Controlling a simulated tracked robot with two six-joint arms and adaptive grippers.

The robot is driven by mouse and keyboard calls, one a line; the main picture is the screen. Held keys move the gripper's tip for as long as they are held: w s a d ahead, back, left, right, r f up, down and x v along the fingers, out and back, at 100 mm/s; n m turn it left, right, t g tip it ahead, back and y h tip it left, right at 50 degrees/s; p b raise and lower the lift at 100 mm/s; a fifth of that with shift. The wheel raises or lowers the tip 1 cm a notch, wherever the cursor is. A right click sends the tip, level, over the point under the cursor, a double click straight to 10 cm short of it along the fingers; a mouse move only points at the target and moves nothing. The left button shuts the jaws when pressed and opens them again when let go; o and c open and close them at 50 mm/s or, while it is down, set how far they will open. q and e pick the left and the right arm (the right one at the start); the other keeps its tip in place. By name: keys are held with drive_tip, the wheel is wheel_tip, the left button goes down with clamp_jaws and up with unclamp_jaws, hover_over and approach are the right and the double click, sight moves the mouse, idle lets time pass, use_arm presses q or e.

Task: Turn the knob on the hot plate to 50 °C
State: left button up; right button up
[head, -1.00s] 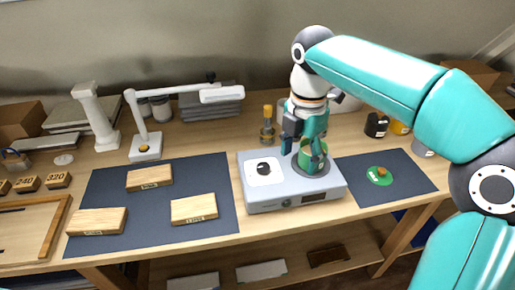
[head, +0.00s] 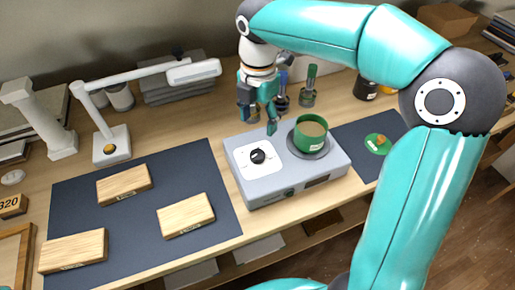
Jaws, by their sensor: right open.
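The hot plate (head: 285,180) is a grey box on the wooden bench. Its dark knob (head: 258,156) sits in a white square dial on the left part of its top; the dial's markings are too small to read. A green cup (head: 311,139) with tan contents stands upright on the round heating plate at the right. My right gripper (head: 258,119) is open and empty, pointing down behind and above the knob, apart from it and left of the cup. My left gripper does not show.
Dark bottles or tools (head: 308,88) stand behind the hot plate. Several wooden blocks (head: 186,215) lie on the dark mat (head: 145,225) at left. A white lamp (head: 111,145) reaches over the back left. A green disc (head: 377,144) lies on the right mat.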

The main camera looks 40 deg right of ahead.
sight(259, 152)
wheel_tip(259, 152, down, 11)
drive_tip(key=shift+f, duration=0.15)
drive_tip(key=shift+c, duration=0.2)
drive_tip(key=c, duration=1.1)
